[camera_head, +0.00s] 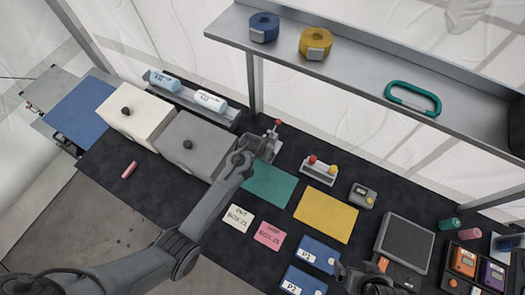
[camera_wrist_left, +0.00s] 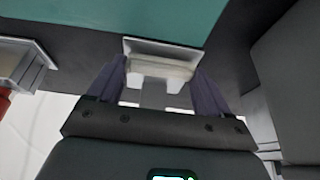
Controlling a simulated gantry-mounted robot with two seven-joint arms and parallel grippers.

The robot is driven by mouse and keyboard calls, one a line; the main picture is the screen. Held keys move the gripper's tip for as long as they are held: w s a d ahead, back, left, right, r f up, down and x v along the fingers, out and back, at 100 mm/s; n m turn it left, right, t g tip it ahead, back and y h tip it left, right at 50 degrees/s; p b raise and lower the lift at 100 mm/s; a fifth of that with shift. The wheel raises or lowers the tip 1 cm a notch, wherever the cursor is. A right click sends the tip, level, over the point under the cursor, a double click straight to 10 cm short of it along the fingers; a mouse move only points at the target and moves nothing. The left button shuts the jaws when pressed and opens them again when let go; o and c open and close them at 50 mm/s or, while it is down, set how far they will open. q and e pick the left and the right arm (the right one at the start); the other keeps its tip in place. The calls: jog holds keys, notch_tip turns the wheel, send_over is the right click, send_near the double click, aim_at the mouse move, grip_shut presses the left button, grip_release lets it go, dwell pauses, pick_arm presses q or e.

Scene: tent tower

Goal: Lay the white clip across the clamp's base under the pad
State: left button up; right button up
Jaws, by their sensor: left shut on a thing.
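My left gripper (camera_head: 264,146) is at the back of the table, just behind the teal mat. In the left wrist view its dark fingers (camera_wrist_left: 158,82) are shut on a pale bar, the white clip (camera_wrist_left: 160,68). A light grey, lipped piece (camera_wrist_left: 160,46) frames the clip and looks like part of the clamp. The clamp (camera_head: 275,130), with a red tip, stands right at the gripper in the head view, partly hidden by it. I cannot tell whether the clip touches its base. My right gripper (camera_head: 368,277) is at the bottom edge, its fingers unclear.
A grey box (camera_head: 192,146) stands close left of the left gripper. The teal mat (camera_head: 270,184) in front is clear. A shelf (camera_head: 350,70) hangs over the back, its post (camera_head: 255,82) behind the gripper.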

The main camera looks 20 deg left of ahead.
pick_arm(q)
jog(key=o, duration=1)
jog(key=shift+s+a+f, duration=0.1)
jog(key=shift+s+f, duration=0.05)
jog(key=shift+f, duration=0.2)
jog(key=shift+r, duration=0.1)
jog(key=shift+r, duration=0.2)
jog(key=shift+w+r, duration=0.2)
jog(key=shift+r, duration=0.85)
jog(key=d+p+v, duration=0.1)
jog(key=v, duration=1)
jog(key=s+a+r, duration=0.1)
jog(key=s+a, duration=0.1)
jog(key=s, duration=1)
jog(key=s+a+r+g, duration=0.1)
jog(key=s+a+r, duration=0.1)
jog(key=s, duration=1.1)
jog(key=shift+s+a+m, duration=0.3)
jog(key=shift+a, duration=0.25)
jog(key=shift+r, duration=0.25)
